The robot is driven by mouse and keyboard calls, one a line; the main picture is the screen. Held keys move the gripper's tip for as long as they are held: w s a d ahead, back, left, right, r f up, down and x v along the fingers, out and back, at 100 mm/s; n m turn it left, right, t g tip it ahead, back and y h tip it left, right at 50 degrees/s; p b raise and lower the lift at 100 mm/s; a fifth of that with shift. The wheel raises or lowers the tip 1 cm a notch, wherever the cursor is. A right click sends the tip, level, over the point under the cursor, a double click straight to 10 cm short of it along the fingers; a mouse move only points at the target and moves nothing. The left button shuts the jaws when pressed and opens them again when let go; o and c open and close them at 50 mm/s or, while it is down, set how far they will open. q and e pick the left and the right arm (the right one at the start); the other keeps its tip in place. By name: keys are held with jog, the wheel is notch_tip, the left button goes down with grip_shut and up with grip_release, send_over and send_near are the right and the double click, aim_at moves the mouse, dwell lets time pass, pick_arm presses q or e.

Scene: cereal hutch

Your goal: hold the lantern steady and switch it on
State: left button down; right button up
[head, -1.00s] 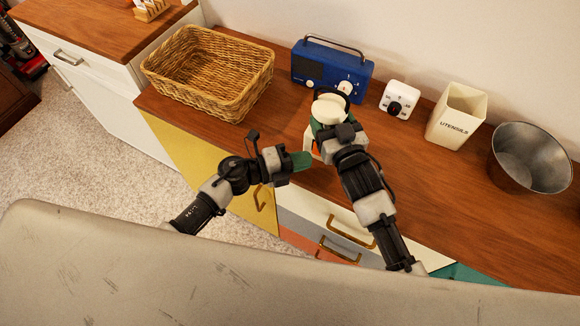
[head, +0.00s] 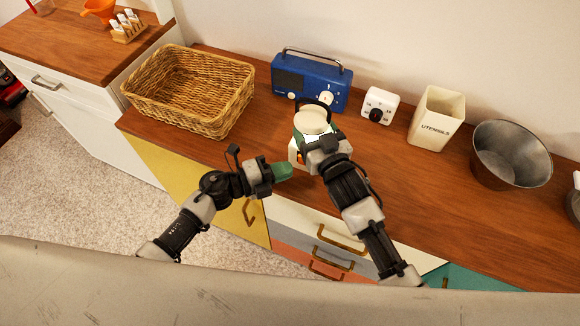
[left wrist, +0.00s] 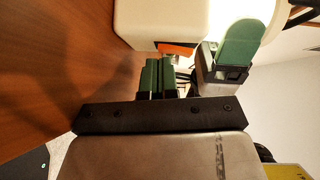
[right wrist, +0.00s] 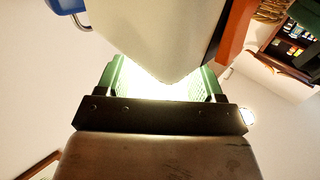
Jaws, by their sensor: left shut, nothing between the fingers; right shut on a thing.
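The lantern (head: 311,121) is cream with a dark handle and stands upright near the counter's front edge. A bright white glow shows from it in the head view and between my right fingers in the right wrist view, so it looks lit. My right gripper (right wrist: 162,84) is shut on the lantern's body, from the front in the head view. An orange switch (left wrist: 176,47) sits low on the lantern; it also shows in the right wrist view (right wrist: 236,32). My left gripper (head: 291,171) is shut and empty, its green tips close to the switch. I cannot tell whether they touch.
A blue radio (head: 311,80) stands behind the lantern, with a white timer (head: 379,105) to its right. A wicker basket (head: 188,90) is at left. A utensils holder (head: 436,118) and a metal bucket (head: 511,155) stand at right.

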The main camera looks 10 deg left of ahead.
pick_arm(q)
jog(key=f+v, duration=0.1)
jog(key=v, duration=0.9)
jog(key=shift+r, duration=0.5)
jog(key=shift+a, duration=0.1)
pick_arm(e)
jog(key=o, duration=1.3)
jog(key=shift+c, duration=0.2)
jog(key=v, duration=1.2)
jog(key=shift+d, duration=0.1)
